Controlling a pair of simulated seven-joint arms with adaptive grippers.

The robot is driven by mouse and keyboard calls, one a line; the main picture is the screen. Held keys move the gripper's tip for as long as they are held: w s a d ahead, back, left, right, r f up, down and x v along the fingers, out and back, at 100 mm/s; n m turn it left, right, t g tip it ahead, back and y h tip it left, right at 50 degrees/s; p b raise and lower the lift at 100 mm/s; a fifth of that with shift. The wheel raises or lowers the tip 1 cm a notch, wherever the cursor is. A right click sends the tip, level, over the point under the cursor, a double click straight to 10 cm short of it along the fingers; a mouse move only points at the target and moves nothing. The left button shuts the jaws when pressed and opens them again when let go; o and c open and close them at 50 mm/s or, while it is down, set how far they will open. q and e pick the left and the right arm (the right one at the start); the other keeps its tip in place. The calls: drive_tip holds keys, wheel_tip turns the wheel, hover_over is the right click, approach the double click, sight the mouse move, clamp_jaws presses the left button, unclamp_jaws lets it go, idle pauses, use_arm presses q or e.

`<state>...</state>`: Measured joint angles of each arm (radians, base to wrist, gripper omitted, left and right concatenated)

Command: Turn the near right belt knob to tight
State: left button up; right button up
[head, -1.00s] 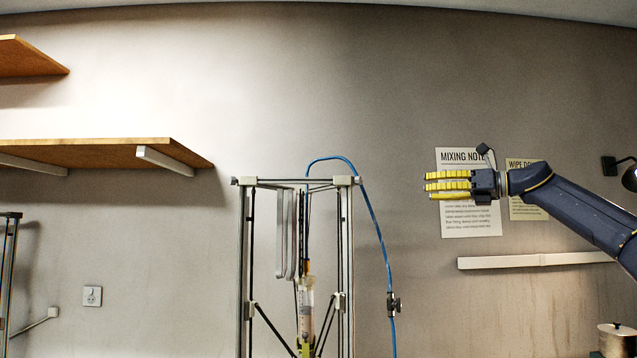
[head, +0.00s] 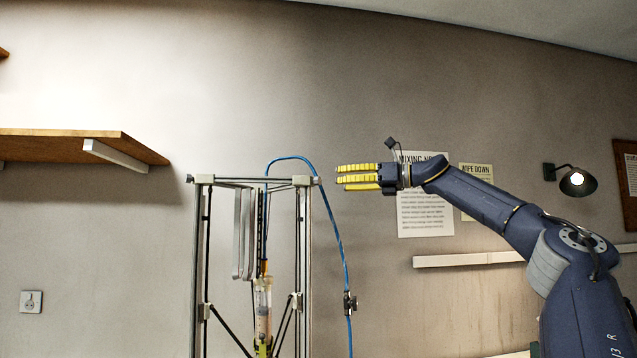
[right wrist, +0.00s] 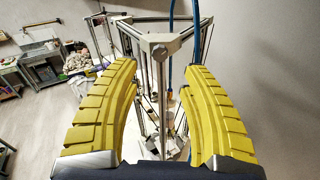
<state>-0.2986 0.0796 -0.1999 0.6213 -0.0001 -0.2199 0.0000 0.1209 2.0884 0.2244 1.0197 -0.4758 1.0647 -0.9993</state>
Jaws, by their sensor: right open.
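The clay printer's tall frame (head: 244,181) stands left of centre in the head view. A small dark belt knob (head: 318,181) sits on the outer side of its right top corner bracket (head: 301,181). In the right wrist view the knob (right wrist: 159,51) shows as a dark round piece on the white corner bracket (right wrist: 178,40). My right gripper (head: 338,177) is open, its yellow fingers pointing left, just right of the knob. In the right wrist view the fingers lie either side of the knob's line, apparently short of it. The knob's setting is too small to read. My left gripper is out of view.
A blue hose (head: 334,228) arches from the printer's top and hangs behind the gripper, with a valve (head: 349,303) on it. A wooden shelf (head: 70,146) is at left. Wall notes (head: 425,215) and a lamp (head: 577,182) are at right.

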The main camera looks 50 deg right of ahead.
sight(320, 181)
drive_tip(key=shift+x, duration=4.05)
drive_tip(key=shift+c, duration=0.3)
clamp_jaws()
